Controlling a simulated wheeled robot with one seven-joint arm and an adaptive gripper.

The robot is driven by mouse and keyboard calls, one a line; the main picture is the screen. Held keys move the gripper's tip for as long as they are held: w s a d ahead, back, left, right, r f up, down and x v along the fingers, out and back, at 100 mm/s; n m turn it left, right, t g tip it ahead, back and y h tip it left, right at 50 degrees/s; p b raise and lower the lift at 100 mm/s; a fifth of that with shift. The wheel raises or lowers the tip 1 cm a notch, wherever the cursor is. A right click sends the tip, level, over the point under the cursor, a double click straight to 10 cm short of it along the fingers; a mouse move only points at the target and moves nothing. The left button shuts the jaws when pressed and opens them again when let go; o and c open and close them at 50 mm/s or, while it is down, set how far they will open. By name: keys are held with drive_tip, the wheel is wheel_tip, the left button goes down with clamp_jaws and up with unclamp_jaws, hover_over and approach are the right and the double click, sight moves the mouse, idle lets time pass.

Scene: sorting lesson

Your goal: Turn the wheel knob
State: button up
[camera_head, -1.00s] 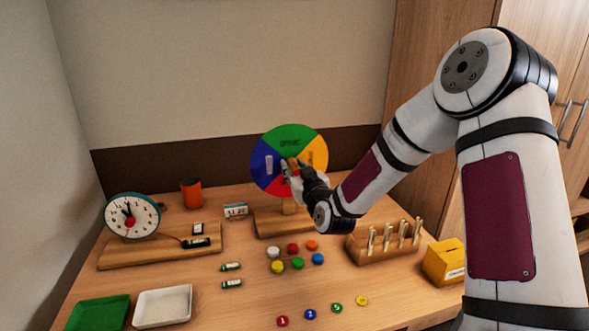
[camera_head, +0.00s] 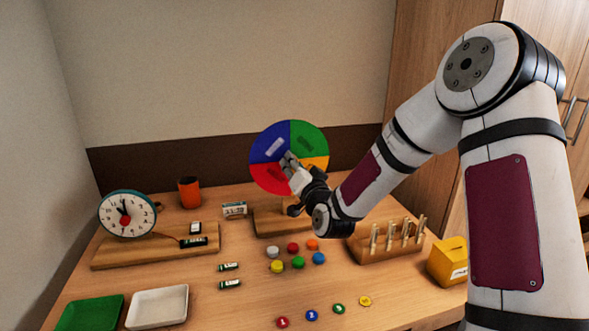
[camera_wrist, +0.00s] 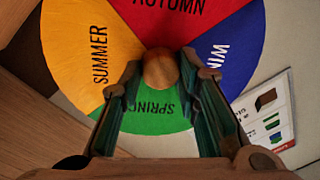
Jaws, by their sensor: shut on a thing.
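The season wheel (camera_head: 273,142) stands upright on a wooden base at the back of the table, with blue, green, yellow and red quarters. In the head view blue is upper left, green upper right, yellow lower right and red lower left. The wrist view shows the wheel (camera_wrist: 80,50) close up, with labels for summer, autumn and spring, and winter partly hidden. The round wooden knob (camera_wrist: 160,72) is at its middle. My gripper (camera_head: 290,161) is at the wheel's centre, shut on the knob, with one finger on each side. In the head view my gripper hides the knob.
A clock (camera_head: 127,214) and an orange cup (camera_head: 190,192) stand to the left. Several coloured buttons lie in front of the wheel. A wooden peg block (camera_head: 372,251) and a yellow box (camera_head: 447,262) are at the right. Green (camera_head: 82,317) and white (camera_head: 160,306) trays are front left.

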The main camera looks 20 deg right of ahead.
drive_tip(key=m+h+b, duration=0.1)
drive_tip(key=m, duration=0.8)
drive_tip(key=shift+f, duration=0.1)
drive_tip(key=shift+m, duration=0.4)
drive_tip(key=o, duration=1.2)
drive_tip(key=shift+c, duration=0.2)
drive_tip(key=s+f, duration=0.1)
drive_tip(key=s, duration=1.1)
